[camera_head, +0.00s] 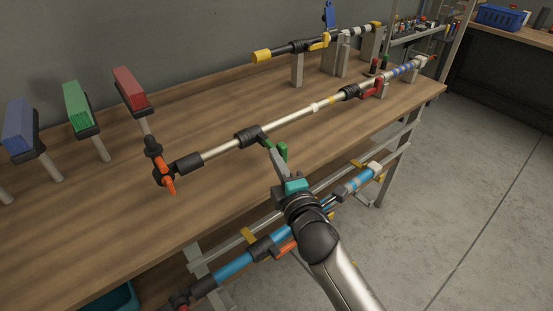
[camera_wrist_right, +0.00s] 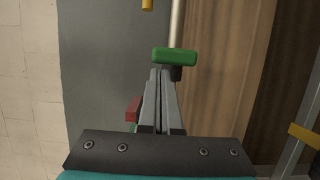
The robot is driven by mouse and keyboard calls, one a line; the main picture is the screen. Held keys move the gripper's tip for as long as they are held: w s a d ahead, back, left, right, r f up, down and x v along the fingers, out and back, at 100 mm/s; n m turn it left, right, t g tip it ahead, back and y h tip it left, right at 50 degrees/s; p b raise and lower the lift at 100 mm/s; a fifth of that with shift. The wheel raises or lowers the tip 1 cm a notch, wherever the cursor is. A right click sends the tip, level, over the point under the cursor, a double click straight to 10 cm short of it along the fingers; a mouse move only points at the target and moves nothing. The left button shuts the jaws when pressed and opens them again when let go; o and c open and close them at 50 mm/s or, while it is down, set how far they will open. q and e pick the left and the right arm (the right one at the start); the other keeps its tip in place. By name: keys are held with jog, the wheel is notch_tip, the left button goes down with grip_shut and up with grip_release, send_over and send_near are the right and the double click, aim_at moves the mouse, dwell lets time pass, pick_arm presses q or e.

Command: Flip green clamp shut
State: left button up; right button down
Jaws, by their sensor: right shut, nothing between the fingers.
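The green clamp (camera_head: 283,151) is on the long silver pole (camera_head: 288,119) that lies above the wooden table. In the head view a green part stands up beside my gripper's fingertips. In the right wrist view its green piece (camera_wrist_right: 175,56) lies crosswise just beyond the fingertips, below the pole. My right gripper (camera_head: 271,150) is shut and empty, close to the clamp. I cannot tell whether it touches the clamp. The same gripper shows in the wrist view (camera_wrist_right: 160,72) with its fingers together. My left gripper is out of view.
An orange-handled clamp (camera_head: 168,180) is at the pole's left end, and a red clamp (camera_head: 371,87) near its right. A blue pole (camera_head: 235,265) runs below the table's front edge. Blue, green and red blocks (camera_head: 131,88) stand at left. The table's (camera_head: 100,215) front left is clear.

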jog(key=shift+w+d+n+y+p, duration=0.1)
jog(key=shift+d+n+y+p, duration=0.1)
jog(key=shift+n+y+p, duration=0.3)
